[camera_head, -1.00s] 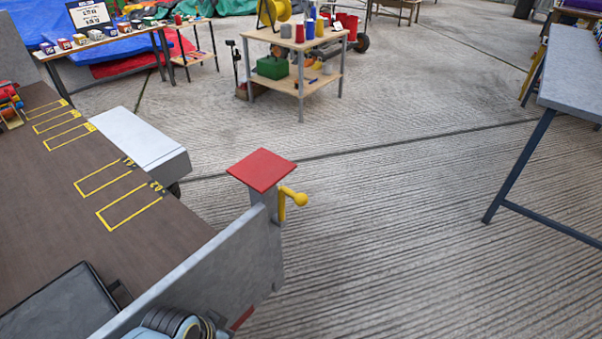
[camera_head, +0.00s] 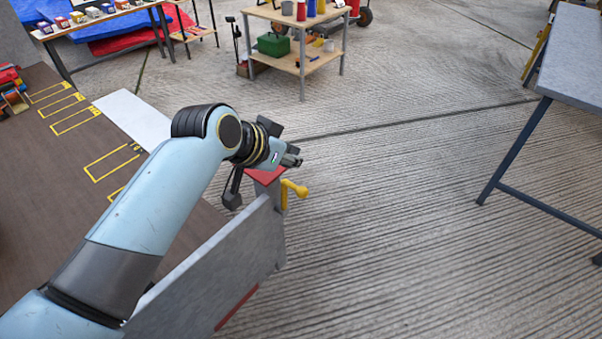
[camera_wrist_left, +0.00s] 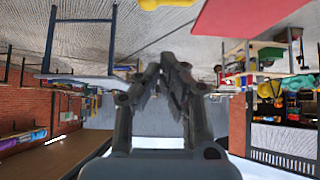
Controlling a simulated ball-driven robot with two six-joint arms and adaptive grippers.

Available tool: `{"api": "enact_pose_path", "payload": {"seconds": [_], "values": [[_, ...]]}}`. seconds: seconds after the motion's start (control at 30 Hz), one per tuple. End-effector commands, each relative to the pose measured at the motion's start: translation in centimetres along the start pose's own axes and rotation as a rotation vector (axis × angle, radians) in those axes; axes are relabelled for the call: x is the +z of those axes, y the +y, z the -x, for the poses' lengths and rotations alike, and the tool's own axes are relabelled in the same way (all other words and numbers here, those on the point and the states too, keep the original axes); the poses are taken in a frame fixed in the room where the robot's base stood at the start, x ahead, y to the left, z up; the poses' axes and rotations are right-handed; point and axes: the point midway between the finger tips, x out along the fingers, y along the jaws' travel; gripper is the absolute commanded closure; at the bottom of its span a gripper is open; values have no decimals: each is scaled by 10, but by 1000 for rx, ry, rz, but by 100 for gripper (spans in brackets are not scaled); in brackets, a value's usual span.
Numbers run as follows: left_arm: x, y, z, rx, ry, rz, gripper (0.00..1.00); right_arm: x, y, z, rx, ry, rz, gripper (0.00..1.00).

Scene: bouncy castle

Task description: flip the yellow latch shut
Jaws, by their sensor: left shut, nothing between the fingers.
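The yellow latch (camera_head: 294,189) is a short lever with a round knob, on the side of a grey post topped by a red square plate (camera_head: 266,177). The lever sticks out to the right of the post. My left gripper (camera_head: 292,157) is shut and empty, just above and beyond the red plate, apart from the latch. It partly hides the plate. In the left wrist view the shut fingers (camera_wrist_left: 166,68) show in the middle, with the yellow latch (camera_wrist_left: 165,4) at the top edge and the red plate (camera_wrist_left: 250,16) at upper right. My right gripper is not in view.
A grey side panel (camera_head: 215,262) runs from the post toward the lower left, beside a brown deck (camera_head: 40,180) with yellow outlines. A shelf cart (camera_head: 318,62) stands at the back, a grey table (camera_head: 575,55) at the right. The floor right of the post is clear.

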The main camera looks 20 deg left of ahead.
Motion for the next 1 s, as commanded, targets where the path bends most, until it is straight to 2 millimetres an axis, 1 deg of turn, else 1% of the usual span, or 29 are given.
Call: {"api": "enact_pose_path", "payload": {"seconds": [0.07, 0.17, 0.27, 0.5, 0.63, 0.67, 0.7, 0.8, 1.0], "values": [[0, 0, -2, 0, 0, 0, 100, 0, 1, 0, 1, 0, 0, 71], [0, 0, -10, 1, -2, 0, 100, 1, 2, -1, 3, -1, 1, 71], [0, 0, -24, 1, -2, 1, 100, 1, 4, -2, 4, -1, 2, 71], [1, 0, -76, 1, -2, 1, 100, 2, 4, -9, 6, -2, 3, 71], [1, 0, -102, 1, -2, 1, 100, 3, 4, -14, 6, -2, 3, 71], [5, 0, -101, 1, -5, 1, 100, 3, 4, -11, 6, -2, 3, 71], [10, 0, -92, 0, -5, 2, 100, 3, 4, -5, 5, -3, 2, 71], [19, 0, -83, -1, -2, 0, 100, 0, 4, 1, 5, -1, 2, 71], [31, 0, -75, 0, -1, 1, 100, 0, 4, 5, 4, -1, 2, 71]]}}
